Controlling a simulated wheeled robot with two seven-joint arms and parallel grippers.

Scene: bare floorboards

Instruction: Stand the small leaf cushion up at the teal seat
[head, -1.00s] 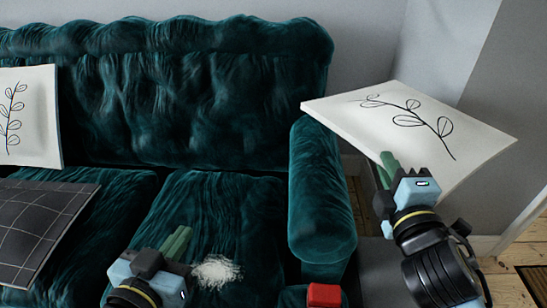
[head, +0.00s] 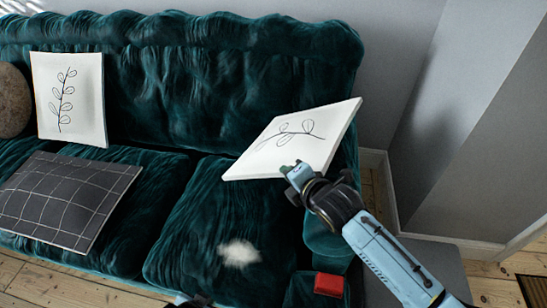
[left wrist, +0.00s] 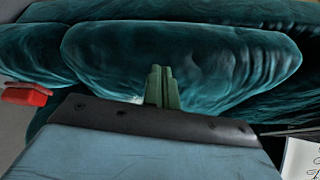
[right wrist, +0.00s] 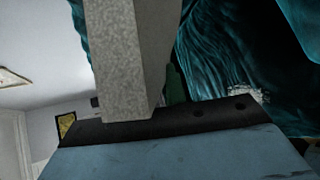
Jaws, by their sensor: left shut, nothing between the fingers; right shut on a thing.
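A white cushion with a leaf drawing, the leaf cushion (head: 285,140), is tilted in the air above the right end of the teal seat (head: 200,215), before the right armrest. My right gripper (head: 288,169) is shut on its near lower edge; the cushion hides part of the fingers. In the right wrist view the held cushion is a pale grey slab (right wrist: 125,60) close to the camera. My left gripper (left wrist: 162,88) is shut and empty over the sofa in its wrist view; in the head view only a dark bit of it shows at the bottom edge.
Another white leaf cushion (head: 70,98) leans on the backrest at left, beside a round brown cushion (head: 12,100). A dark checked cushion (head: 65,200) lies on the left seat. A white fluffy patch (head: 239,253) is on the right seat. A red block (head: 329,284) is at the front right.

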